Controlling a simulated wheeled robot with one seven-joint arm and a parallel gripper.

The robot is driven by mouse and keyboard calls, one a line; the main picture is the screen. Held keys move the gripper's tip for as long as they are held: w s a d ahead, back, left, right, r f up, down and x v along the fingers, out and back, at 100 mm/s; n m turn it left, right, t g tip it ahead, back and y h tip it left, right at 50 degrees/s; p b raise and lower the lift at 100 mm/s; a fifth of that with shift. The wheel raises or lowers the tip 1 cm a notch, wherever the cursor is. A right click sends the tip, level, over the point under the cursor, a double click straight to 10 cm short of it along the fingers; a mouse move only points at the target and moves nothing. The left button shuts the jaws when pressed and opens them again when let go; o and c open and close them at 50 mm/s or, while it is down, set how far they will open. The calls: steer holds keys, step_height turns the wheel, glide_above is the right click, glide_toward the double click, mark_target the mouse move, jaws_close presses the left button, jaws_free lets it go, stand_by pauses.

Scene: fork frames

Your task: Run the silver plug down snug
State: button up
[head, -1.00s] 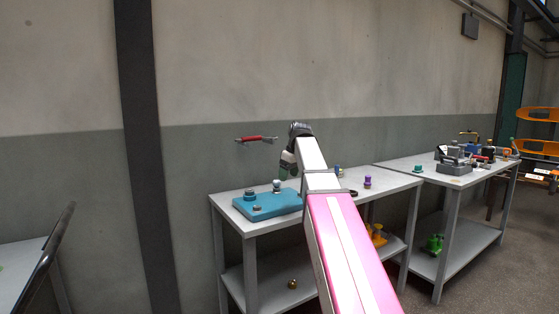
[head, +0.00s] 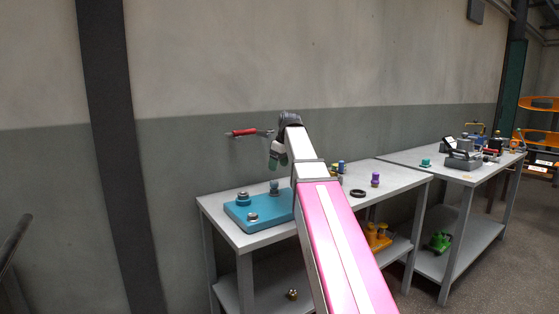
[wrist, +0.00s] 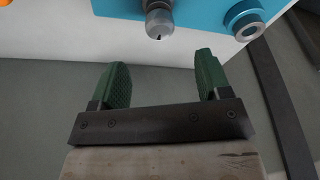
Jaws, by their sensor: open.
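A blue block (head: 262,213) sits on the left bench and carries several silver fittings. I cannot tell which is the plug. My gripper (head: 277,163) hangs above the back right of the block, open and empty. In the wrist view the green fingers (wrist: 160,62) are spread wide. A silver fitting (wrist: 158,20) lies beyond the gap between them, apart from both. A ringed fitting (wrist: 243,22) is to its right on the blue block.
The grey bench top (head: 333,198) bears a black ring (head: 358,193) and a purple piece (head: 375,179) right of my arm. A red-handled tool (head: 243,132) shows left of my wrist. A second bench with tools stands further right.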

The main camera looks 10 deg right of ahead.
mark_target(274, 181)
steer(key=x, duration=0.9)
steer(key=shift+c, duration=0.4)
steer(key=c, duration=1)
steer(key=shift+m, duration=0.9)
steer(key=shift+m+h, duration=0.4)
steer(key=shift+m, duration=0.4)
steer(key=shift+m+t, duration=0.4)
steer(key=shift+m, duration=0.5)
